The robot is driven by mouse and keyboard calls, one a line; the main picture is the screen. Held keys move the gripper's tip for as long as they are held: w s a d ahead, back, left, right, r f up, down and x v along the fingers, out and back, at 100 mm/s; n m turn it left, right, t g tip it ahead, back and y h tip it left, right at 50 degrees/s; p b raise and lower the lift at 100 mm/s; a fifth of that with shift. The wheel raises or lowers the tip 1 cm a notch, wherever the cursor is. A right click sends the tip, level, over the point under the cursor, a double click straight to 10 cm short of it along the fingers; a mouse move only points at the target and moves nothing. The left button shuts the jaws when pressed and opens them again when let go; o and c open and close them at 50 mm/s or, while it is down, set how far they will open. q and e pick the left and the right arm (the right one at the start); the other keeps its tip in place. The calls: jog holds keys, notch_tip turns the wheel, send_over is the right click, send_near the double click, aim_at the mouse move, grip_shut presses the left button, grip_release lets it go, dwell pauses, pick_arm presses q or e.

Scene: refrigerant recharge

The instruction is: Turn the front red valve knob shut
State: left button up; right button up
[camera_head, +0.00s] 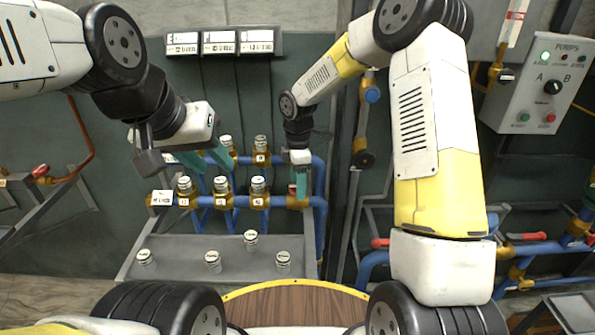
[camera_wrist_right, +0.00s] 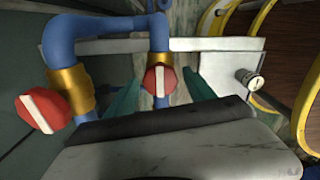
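The front red valve knob (camera_wrist_right: 160,80) has a white bar across its face and sits on a brass valve on a blue pipe. It shows between the two teal fingers of my right gripper (camera_wrist_right: 160,95), with a visible gap on each side. In the head view the right gripper (camera_head: 300,183) points down at the right end of the lower pipe row, with a bit of the red knob (camera_head: 292,189) beside it. A second red knob (camera_wrist_right: 42,110) is further left in the wrist view. My left gripper (camera_head: 206,158) is open and looks empty over the upper pipe row.
Several capped canisters (camera_head: 222,186) stand on the pipe rows. More stand on the grey shelf (camera_head: 180,248) in front. A round wooden table (camera_head: 290,306) with a yellow rim is nearest. A pump control box (camera_head: 540,85) hangs at right.

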jog(key=c, duration=1.1)
jog(key=m, duration=0.4)
jog(key=shift+m, duration=0.4)
jog(key=m, duration=0.4)
jog(key=shift+r+m, duration=0.1)
jog(key=shift+m, duration=0.2)
jog(key=m, duration=0.4)
jog(key=shift+m, duration=2.2)
